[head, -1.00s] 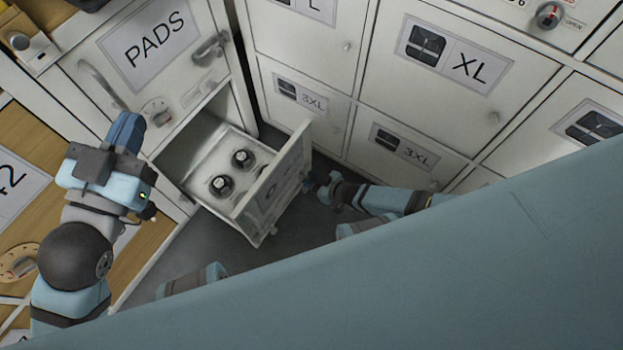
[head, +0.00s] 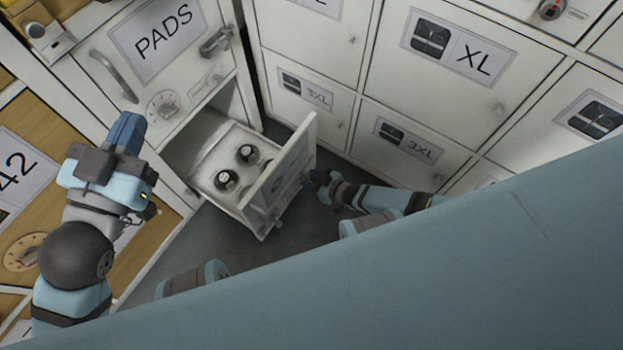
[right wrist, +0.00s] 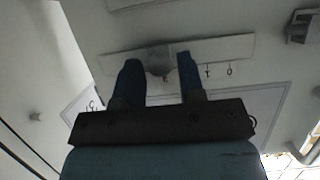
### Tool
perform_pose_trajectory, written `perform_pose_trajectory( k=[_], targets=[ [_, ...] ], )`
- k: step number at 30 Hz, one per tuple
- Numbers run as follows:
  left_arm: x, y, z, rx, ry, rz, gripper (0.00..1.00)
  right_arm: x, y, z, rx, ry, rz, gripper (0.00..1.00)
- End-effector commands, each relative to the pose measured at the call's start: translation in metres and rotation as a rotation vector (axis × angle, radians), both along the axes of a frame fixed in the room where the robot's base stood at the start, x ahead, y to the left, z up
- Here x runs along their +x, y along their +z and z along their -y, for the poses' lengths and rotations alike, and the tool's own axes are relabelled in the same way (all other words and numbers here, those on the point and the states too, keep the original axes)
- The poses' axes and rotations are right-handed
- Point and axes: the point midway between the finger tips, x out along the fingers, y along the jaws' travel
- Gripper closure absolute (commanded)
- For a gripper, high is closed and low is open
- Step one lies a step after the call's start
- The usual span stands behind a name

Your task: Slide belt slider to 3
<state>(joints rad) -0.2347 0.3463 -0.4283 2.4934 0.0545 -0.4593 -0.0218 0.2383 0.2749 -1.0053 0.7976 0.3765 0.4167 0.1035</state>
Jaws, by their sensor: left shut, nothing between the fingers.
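In the right wrist view, a slider knob (right wrist: 159,63) sits on a pale slider strip (right wrist: 222,48) with small marks beside it, too blurred to read surely. My right gripper (right wrist: 158,72) has one finger on each side of the knob; whether they press on it I cannot tell. In the head view my right gripper (head: 312,182) is at the outer face of the open drawer's front (head: 288,165), which hides the slider. My left gripper (head: 130,125) is shut and empty, in front of the PADS locker (head: 125,75).
The open drawer (head: 222,205) holds two dark round-topped items (head: 227,180). A dial (head: 163,104) and a handle (head: 217,41) are on the PADS locker. White lockers labelled XL (head: 475,62) and 3XL (head: 420,150) stand close behind my right arm. Grey floor shows below the drawer.

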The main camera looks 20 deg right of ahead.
Motion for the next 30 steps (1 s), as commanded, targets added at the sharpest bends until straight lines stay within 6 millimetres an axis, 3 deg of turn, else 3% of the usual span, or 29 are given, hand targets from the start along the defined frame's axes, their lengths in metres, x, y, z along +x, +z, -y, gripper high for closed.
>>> perform_pose_trajectory(
  k=[14, 18, 21, 30],
  targets=[
    [0.000, 0.009, 0.001, -0.011, -0.004, -0.011, 1.00, -0.008, 0.007, 0.007, -0.001, 0.000, -0.001, 0.51],
    [-0.002, 0.016, 0.005, -0.057, -0.009, -0.073, 1.00, -0.028, 0.019, 0.022, -0.001, -0.001, -0.003, 0.51],
    [-0.013, 0.002, 0.009, -0.112, -0.006, -0.193, 1.00, -0.046, 0.029, 0.036, -0.002, 0.000, -0.002, 0.51],
    [-0.027, -0.002, 0.018, -0.202, -0.013, -0.346, 1.00, -0.088, 0.049, 0.069, -0.001, 0.000, -0.001, 0.51]
  ],
)
